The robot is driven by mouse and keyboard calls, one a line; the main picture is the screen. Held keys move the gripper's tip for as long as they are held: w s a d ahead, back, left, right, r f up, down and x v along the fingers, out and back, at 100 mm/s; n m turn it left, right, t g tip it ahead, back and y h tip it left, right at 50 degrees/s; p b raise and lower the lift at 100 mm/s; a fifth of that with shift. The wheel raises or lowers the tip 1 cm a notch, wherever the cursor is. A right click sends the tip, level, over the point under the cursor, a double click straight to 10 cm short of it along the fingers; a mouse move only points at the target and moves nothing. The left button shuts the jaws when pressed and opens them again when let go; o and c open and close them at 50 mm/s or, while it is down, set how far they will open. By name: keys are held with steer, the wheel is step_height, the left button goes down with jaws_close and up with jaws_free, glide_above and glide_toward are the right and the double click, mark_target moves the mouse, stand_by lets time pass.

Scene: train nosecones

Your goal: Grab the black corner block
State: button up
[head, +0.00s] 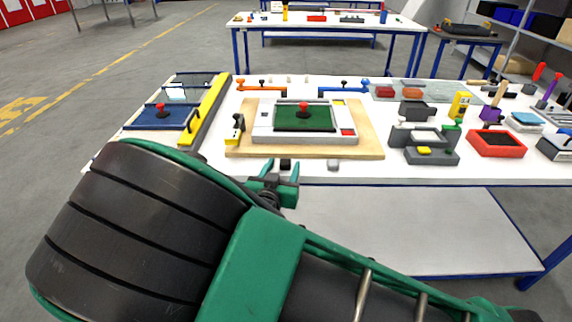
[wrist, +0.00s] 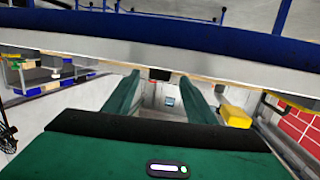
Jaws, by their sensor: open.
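The black corner block (head: 286,164) is a small dark piece at the front edge of the white table in the head view. A small dark piece, seemingly the same block (wrist: 159,74), shows between the fingertips in the wrist view. My gripper (head: 281,168) has green fingers spread apart and is at the table's front edge, close to the block. In the wrist view the two fingers of my gripper (wrist: 160,77) stand open with a clear gap. I cannot tell whether either finger touches the block.
Behind is a wooden board (head: 372,140) with a framed green panel (head: 304,118). A yellow rail (head: 205,108) stands at left. Grey fixtures and a red tray (head: 496,144) fill the right side.

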steer(key=shift+w+d, duration=0.1)
steer(key=shift+w, duration=0.2)
steer(key=c, duration=1.1)
